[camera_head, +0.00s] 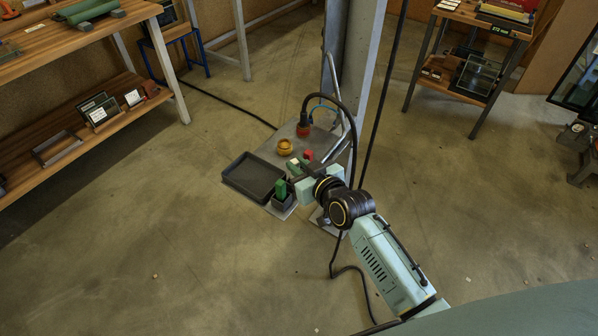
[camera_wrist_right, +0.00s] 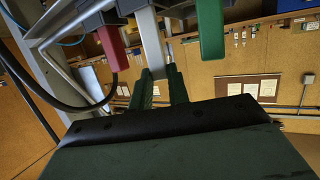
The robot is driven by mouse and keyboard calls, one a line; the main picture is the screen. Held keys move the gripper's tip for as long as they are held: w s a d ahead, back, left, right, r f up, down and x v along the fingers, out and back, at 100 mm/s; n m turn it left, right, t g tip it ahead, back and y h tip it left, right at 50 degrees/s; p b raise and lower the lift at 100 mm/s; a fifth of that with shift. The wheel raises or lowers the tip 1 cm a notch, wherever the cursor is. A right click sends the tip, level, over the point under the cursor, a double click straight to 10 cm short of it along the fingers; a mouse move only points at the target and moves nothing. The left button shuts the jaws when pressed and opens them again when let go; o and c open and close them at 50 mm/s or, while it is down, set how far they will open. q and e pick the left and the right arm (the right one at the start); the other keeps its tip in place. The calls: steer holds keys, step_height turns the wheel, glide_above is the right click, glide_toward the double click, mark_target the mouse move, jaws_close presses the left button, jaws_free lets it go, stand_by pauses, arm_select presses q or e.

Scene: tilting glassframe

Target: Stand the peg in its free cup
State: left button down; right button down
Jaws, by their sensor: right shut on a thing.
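In the head view my right gripper (camera_head: 299,168) is low over a small grey platform. It is shut on a pale peg (camera_head: 294,161), which shows as a light grey-white bar between the dark green fingers (camera_wrist_right: 160,88) in the right wrist view (camera_wrist_right: 150,42). A green peg (camera_head: 280,188) stands in a dark cup (camera_head: 284,200), left of and nearer than the gripper; it also shows in the wrist view (camera_wrist_right: 210,30). A red peg (camera_head: 308,155) is just beyond the gripper. Whether the pale peg's foot is inside a cup is hidden. My left gripper is out of view.
A dark shallow tray (camera_head: 232,184) lies left of the pegs. An orange bowl (camera_head: 285,146) and a red-based fitting (camera_head: 303,130) with a black hose stand farther back. A grey post (camera_head: 350,80) and hanging cable rise behind.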

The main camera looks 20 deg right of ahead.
steer(key=shift+f, duration=0.7)
steer(key=shift+f, duration=0.1)
steer(key=c, duration=1.3)
jaws_free()
steer(key=shift+c, duration=0.2)
steer(key=shift+s+r, duration=0.1)
steer(key=shift+r, duration=0.1)
steer(key=p+v, duration=0.1)
steer(key=v, duration=1)
steer(key=shift+s+d+p, duration=0.2)
steer(key=shift+s+p, duration=0.15)
steer(key=shift+s, duration=0.05)
